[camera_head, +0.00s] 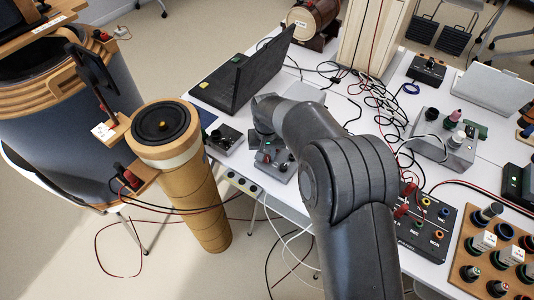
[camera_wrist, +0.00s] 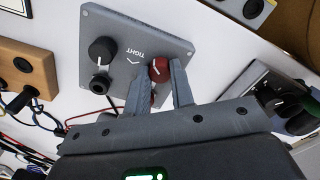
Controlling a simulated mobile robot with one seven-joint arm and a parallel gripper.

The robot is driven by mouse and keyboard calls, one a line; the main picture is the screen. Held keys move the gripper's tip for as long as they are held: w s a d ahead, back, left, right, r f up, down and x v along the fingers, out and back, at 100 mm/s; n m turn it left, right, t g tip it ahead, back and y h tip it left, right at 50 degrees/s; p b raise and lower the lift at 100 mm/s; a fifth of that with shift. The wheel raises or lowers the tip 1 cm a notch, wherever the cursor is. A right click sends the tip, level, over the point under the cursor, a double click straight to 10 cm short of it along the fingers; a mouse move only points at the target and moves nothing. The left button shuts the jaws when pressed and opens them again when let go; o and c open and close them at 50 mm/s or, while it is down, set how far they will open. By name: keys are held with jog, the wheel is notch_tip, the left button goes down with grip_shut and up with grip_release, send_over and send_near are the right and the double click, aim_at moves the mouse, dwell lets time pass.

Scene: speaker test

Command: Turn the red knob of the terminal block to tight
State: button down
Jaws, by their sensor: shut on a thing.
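The terminal block (camera_wrist: 118,24) is a grey plate in the wrist view, with a black knob (camera_wrist: 102,50) on the left and the red knob (camera_wrist: 158,69) on the right. The word TIGHT and an arrow are printed between them. The red knob has a small white mark. My gripper (camera_wrist: 157,74) is shut on the red knob, one finger on each side. A second red part shows lower between the fingers, partly hidden. In the head view the terminal block (camera_head: 277,172) stands near the table's front edge, and my arm hides much of it.
A black panel with coloured sockets (camera_head: 424,232) lies to the right. Loose cables (camera_head: 372,104) lie behind. A wooden block (camera_wrist: 24,72) shows left in the wrist view.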

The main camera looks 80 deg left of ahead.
jog(key=m, duration=0.7)
jog(key=shift+a, duration=0.1)
jog(key=m, duration=0.7)
jog(key=shift+m, duration=0.3)
jog(key=m, duration=0.3)
jog(key=shift+m, duration=0.3)
jog(key=m, duration=0.3)
jog(key=shift+m, duration=0.3)
jog(key=m, duration=0.6)
jog(key=shift+m, duration=0.4)
jog(key=c, duration=1.2)
grip_release()
jog(key=shift+c, duration=0.2)
